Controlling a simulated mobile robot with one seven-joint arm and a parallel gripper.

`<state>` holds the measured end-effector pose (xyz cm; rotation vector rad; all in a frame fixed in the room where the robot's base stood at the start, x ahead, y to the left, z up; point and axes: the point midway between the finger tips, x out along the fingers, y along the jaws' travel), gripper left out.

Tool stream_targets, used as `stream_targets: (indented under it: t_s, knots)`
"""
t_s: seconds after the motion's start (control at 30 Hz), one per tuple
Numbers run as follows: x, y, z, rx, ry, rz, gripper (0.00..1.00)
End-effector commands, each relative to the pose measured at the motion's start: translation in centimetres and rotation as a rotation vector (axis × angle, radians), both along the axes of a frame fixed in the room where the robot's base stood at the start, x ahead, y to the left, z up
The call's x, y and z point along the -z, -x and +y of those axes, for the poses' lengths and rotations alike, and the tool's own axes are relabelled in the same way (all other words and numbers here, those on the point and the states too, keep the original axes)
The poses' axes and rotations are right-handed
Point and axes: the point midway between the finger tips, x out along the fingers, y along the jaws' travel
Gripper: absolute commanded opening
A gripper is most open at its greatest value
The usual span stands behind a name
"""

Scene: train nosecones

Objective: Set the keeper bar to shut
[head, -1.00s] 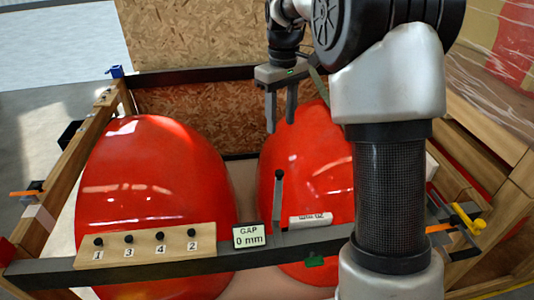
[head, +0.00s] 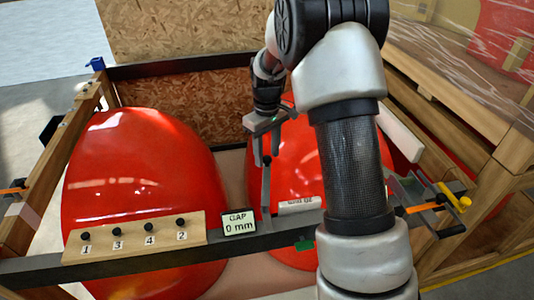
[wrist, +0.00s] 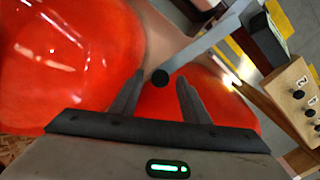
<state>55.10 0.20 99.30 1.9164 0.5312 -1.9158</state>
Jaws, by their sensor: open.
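A grey bar with a black knob (head: 267,188), which I take for the keeper bar, stands up from the dark front rail in the head view. In the wrist view the same bar (wrist: 212,40) runs diagonally from the upper right, and its knob end lies between my fingertips in the picture. My gripper (head: 267,159) is open, with its fingers pointing down at the knob. I cannot tell whether the fingers touch the knob or are still short of it. In the wrist view my gripper (wrist: 160,77) shows both fingers apart.
Two glossy red nosecones, left (head: 140,180) and right (head: 295,160), fill the crate behind the dark rail (head: 130,254). A wooden board (head: 135,237) with numbered black knobs and a "GAP 0 mm" sign (head: 238,223) sit left of the bar. A yellow-handled clamp (head: 455,196) is at right.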

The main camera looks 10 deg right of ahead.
Motion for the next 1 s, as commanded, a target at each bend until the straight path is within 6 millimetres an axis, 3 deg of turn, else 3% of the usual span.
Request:
stream_targets:
  t_s: [0.33,0.57,1.0]
  knots:
    - [0.37,0.02,0.01,0.0,0.0,0.0,0.4]
    - [0.36,0.02,0.01,0.0,0.0,0.0,0.01]
    - [0.35,0.21,-0.66,0.047,0.0,0.0,0.0]
